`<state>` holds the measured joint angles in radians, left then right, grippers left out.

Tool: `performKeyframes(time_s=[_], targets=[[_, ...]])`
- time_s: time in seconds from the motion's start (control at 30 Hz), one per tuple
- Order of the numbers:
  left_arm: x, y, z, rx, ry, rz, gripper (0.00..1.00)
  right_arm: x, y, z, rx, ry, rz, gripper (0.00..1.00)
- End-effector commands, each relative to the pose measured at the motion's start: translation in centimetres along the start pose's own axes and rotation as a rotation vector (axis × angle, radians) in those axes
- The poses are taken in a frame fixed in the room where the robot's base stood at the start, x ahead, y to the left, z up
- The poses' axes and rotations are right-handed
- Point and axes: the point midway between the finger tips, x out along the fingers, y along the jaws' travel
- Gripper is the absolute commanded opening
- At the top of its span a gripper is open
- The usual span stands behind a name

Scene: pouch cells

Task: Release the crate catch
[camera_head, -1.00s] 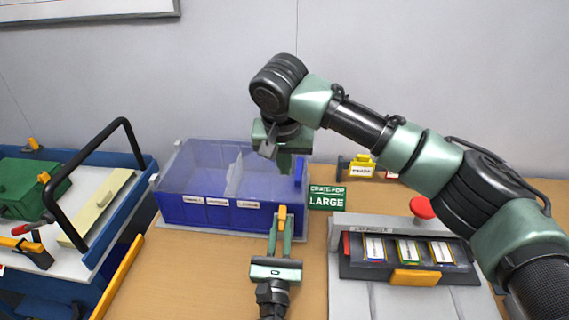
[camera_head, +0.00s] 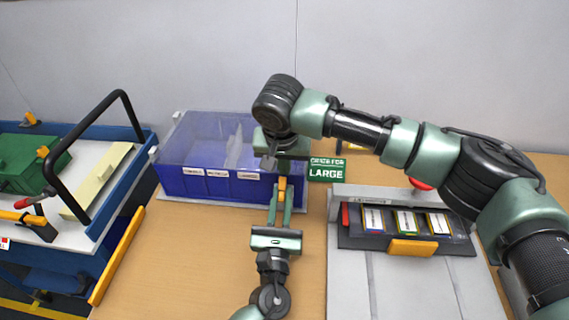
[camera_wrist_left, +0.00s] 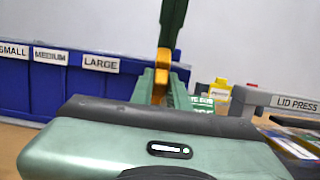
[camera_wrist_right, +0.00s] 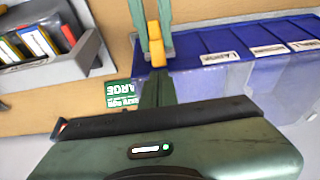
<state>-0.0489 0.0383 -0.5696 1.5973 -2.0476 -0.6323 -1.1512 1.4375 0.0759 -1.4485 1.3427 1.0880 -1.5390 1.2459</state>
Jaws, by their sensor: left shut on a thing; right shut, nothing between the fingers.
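The blue crate (camera_head: 205,187) stands on the table under a clear lid (camera_head: 196,140). Its orange catch (camera_head: 282,184) is at the right end of its front and also shows in the left wrist view (camera_wrist_left: 163,65). My left gripper (camera_head: 280,197) is shut on the catch from the front. My right gripper (camera_head: 282,172) comes down from above, shut and empty. In the right wrist view its fingertips (camera_wrist_right: 157,75) are at the catch's upper end; I cannot tell if they touch it.
A green sign reading "LARGE" (camera_head: 327,170) stands right of the crate. A lid press (camera_head: 362,255) with several pouch cells in a dark tray (camera_head: 380,243) is farther right. A blue cart (camera_head: 115,222) with a black handle is at left. Bare table lies in front of the crate.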

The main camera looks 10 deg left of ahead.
Motion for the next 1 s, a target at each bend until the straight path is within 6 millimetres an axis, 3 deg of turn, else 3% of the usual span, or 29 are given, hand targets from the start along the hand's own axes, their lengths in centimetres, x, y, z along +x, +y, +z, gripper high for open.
performKeyframes(time_s=[0.2,0.43,0.47,0.53,0.87,1.0], targets=[[0.0,0.0,-0.1,0.0,0.001,0.0,0.0,0.2,0.0,1.5,-0.001,-0.006,-0.001,0.0],[0.1,0.0,0.0,-0.001,-0.001,0.0,0.0,0.3,-0.1,1.8,-0.005,-0.011,0.001,0.0],[0.1,0.0,0.1,-0.001,-0.001,0.001,0.19,0.3,-0.1,1.8,-0.005,-0.011,0.001,0.0],[0.1,0.0,0.1,-0.001,-0.002,0.001,0.36,0.3,-0.1,1.8,-0.006,-0.011,0.001,0.0],[-0.1,0.0,0.0,0.0,0.0,0.0,0.36,0.1,0.0,1.4,-0.002,-0.003,0.0,0.0],[-1.6,0.0,-0.1,0.0,0.003,-0.002,0.36,0.1,0.0,1.4,-0.001,-0.001,0.0,0.0]])
